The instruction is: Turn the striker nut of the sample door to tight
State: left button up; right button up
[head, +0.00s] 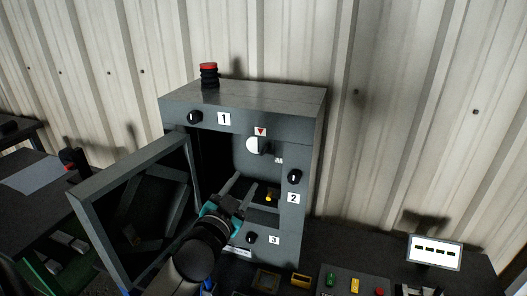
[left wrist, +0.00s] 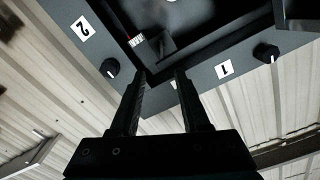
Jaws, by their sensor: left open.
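The grey enclosure (head: 312,130) stands against the wall, and its door (head: 125,170) hangs open to the left. Under a red triangle mark inside is a white round part with a dark piece (head: 265,147) in front; I cannot tell if this is the striker nut. Black knobs sit on the frame by label 1 (head: 194,117), label 2 (head: 294,177) and label 3 (head: 252,238). My left gripper (head: 245,180) is open and empty at the enclosure's opening. In the left wrist view its fingers (left wrist: 160,78) point at the frame between knob 2 (left wrist: 110,67) and knob 1 (left wrist: 266,53).
A red-topped black beacon (head: 209,75) stands on the enclosure. A panel with coloured buttons (head: 343,284) and a white display (head: 434,252) are on the bench at the right. The open door closes off room left of my arm. Another table (head: 35,175) is at far left.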

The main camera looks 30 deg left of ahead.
aim_at(264, 150)
pick_arm(q)
jog(key=x, duration=1)
jog(key=b+x, duration=0.1)
jog(key=x, duration=0.4)
jog(key=shift+w+r, duration=0.1)
jog(key=shift+r, duration=0.25)
jog(key=shift+c, duration=0.3)
grip_shut()
